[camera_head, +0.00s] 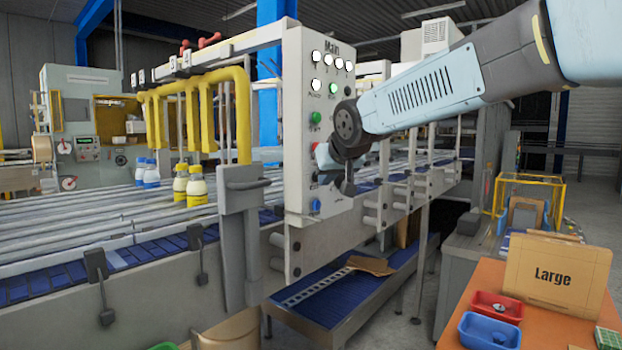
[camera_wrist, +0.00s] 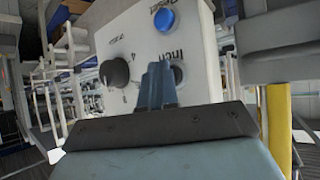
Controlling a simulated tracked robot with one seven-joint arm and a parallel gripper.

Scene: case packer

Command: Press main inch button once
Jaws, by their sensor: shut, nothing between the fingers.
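The white Main control panel (camera_head: 300,130) stands upright beside the conveyor in the head view. It has several round lights at the top, a green button (camera_head: 316,117), a partly covered red button (camera_head: 315,146) and a blue button (camera_head: 315,206) near its foot. In the wrist view the panel face (camera_wrist: 130,40) shows a blue button (camera_wrist: 164,20), a black knob (camera_wrist: 115,72) and the word Inch. My gripper (camera_wrist: 158,80) is shut and empty, its fingers pointing at the panel beside that word.
Yellow guard pipes (camera_head: 240,115) and bottles (camera_head: 196,187) on the conveyor are left of the panel. An orange table (camera_head: 470,290) with a Large carton (camera_head: 555,272), a red tray (camera_head: 495,306) and a blue tray (camera_head: 489,331) is at lower right.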

